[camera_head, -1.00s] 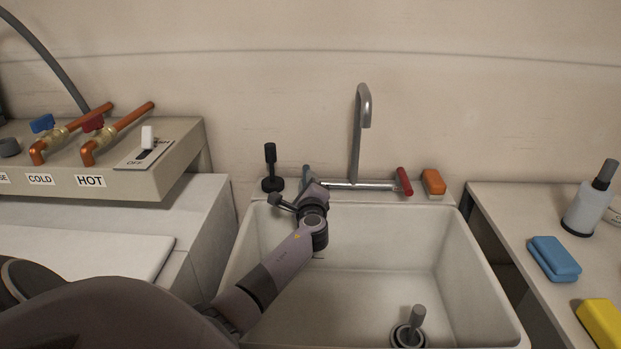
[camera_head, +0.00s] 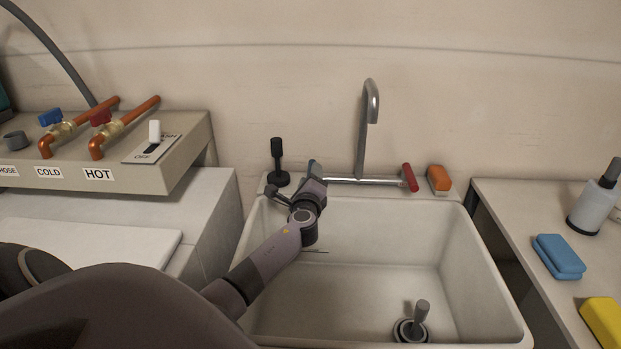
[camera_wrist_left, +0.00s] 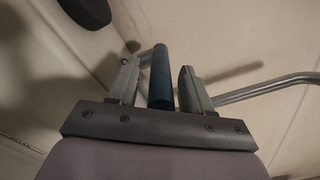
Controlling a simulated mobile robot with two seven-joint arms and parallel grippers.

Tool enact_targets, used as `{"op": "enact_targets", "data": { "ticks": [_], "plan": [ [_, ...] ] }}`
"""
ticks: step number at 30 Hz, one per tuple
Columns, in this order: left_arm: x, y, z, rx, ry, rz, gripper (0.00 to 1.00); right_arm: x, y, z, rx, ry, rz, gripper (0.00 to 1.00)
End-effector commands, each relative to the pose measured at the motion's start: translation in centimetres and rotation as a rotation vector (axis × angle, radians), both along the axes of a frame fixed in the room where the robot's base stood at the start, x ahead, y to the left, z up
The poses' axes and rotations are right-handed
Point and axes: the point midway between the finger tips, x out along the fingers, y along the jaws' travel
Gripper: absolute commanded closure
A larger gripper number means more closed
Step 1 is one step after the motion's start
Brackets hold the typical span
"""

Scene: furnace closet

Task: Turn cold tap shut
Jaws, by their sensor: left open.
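The sink's cold tap handle (camera_head: 315,168) is a blue lever at the left end of the silver tap bar, mostly hidden by my left gripper (camera_head: 312,184) in the head view. In the left wrist view the blue handle (camera_wrist_left: 161,78) stands between the two fingers of my left gripper (camera_wrist_left: 158,70). The red hot handle (camera_head: 409,177) is at the bar's right end. My right gripper is not in view.
A black upright knob (camera_head: 278,165) stands left of the gripper, and an orange block (camera_head: 438,179) right of the red handle. The sink basin (camera_head: 380,240) below holds a plug (camera_head: 413,325). Blue and red pipe valves sit far left.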

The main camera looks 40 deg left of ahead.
Motion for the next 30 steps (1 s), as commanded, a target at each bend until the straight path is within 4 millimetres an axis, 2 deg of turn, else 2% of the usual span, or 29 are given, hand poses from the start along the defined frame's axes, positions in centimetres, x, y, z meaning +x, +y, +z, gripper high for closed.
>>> {"op": "enact_targets", "data": {
  "ticks": [15, 21, 30],
  "plan": [
    [-4.7, -3.9, 0.0, -0.001, 0.002, -0.001, 0.50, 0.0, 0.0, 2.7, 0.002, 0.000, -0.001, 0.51],
    [-5.5, -4.4, 0.0, -0.001, 0.001, 0.000, 0.50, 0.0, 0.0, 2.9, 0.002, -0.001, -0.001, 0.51],
    [-5.5, -4.4, 0.0, 0.000, 0.000, -0.001, 0.50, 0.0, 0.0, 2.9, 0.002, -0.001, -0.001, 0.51]
  ]
}}
